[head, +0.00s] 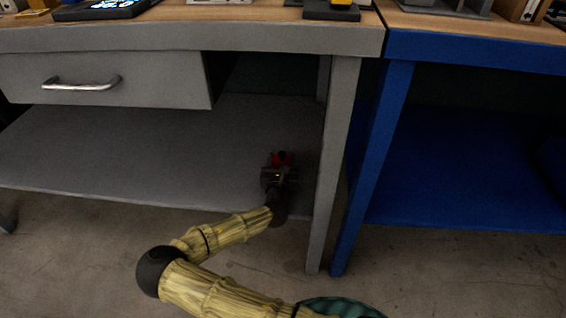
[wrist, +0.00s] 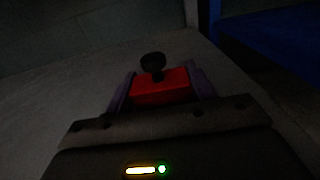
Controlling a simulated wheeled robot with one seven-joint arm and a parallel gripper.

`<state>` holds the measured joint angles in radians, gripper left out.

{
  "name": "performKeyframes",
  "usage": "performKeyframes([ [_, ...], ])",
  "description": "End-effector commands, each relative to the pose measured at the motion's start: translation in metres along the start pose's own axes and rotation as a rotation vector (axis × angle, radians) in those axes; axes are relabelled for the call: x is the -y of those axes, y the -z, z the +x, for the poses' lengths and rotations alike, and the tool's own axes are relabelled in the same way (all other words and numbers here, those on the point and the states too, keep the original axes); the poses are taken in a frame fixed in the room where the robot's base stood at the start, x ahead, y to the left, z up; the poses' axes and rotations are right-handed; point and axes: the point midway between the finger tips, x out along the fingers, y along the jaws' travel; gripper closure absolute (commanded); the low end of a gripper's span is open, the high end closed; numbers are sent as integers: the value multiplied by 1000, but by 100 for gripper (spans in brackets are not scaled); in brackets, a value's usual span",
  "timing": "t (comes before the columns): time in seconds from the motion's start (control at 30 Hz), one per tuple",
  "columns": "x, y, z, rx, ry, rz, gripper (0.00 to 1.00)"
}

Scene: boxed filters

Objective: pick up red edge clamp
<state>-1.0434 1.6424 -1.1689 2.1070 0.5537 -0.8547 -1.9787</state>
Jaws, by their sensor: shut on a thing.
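The red edge clamp (head: 283,158) is over the lower shelf of the grey workbench, close to the bench's front right leg. In the wrist view the clamp (wrist: 162,86) shows a red body with a dark round knob on top. My gripper (head: 281,163) is shut on the clamp. In the wrist view the fingers of my gripper (wrist: 160,90) stand on either side of the red body. The clamp's lower part is hidden behind the gripper. I cannot tell whether it touches the shelf.
The grey lower shelf (head: 130,155) is bare to the left. The grey bench leg (head: 333,170) stands just right of my gripper. A drawer (head: 105,82) hangs above the shelf at left. A blue bench (head: 470,50) stands to the right. Several items lie on the tabletops.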

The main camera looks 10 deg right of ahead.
Motion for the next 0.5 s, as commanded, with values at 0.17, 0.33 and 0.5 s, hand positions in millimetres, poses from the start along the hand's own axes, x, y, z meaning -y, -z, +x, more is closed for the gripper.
performKeyframes([
  [0.17, 2, -4, 1, 0, 4, 1, 69],
  [0.33, 3, -26, 1, 1, 6, -1, 69],
  [0.5, 4, -58, 1, 1, 6, 0, 69],
])
